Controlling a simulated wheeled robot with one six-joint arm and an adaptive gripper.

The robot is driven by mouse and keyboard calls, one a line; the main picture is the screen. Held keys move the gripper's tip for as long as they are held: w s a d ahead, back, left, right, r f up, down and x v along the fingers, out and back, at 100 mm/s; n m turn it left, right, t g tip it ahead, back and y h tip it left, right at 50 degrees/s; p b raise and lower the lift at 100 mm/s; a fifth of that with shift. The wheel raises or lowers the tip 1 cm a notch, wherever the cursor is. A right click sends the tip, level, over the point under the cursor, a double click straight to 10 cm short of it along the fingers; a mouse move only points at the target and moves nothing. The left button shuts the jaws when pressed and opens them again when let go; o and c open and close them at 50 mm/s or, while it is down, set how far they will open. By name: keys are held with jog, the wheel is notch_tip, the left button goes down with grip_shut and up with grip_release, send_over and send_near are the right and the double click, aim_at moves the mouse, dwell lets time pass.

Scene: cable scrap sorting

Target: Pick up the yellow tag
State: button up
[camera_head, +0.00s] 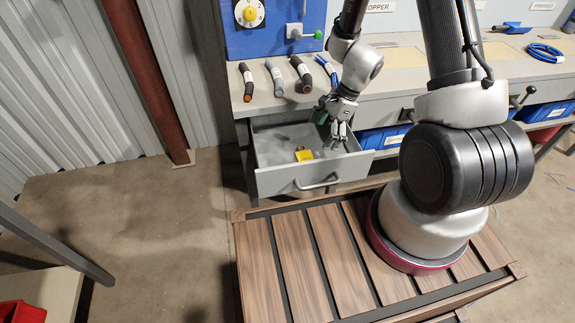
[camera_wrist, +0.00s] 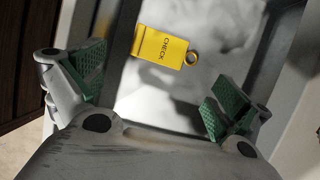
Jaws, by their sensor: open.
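The yellow tag (camera_wrist: 160,47) reads "CHECK" and has a metal ring at its right end in the wrist view. It lies on the bottom of the open grey drawer (camera_head: 292,181). In the head view the tag (camera_head: 304,155) is left of my gripper (camera_head: 337,135). My gripper is open and empty over the right part of the drawer. In the wrist view its green-padded fingers (camera_wrist: 157,92) are spread wide, and the tag shows beyond and between them, apart from both. A small part beside the tag in the head view is too small to make out.
Cut cable pieces (camera_head: 275,77) lie on the bench top above the drawer. Blue bins (camera_head: 381,139) stand under the bench to the right. A blue cable coil (camera_head: 545,52) lies at the far right.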

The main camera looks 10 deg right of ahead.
aim_at(309, 159)
jog(key=shift+m, duration=0.3)
jog(key=x, duration=0.9)
jog(key=shift+a+f, duration=0.1)
jog(key=shift+a, duration=0.1)
jog(key=c, duration=0.6)
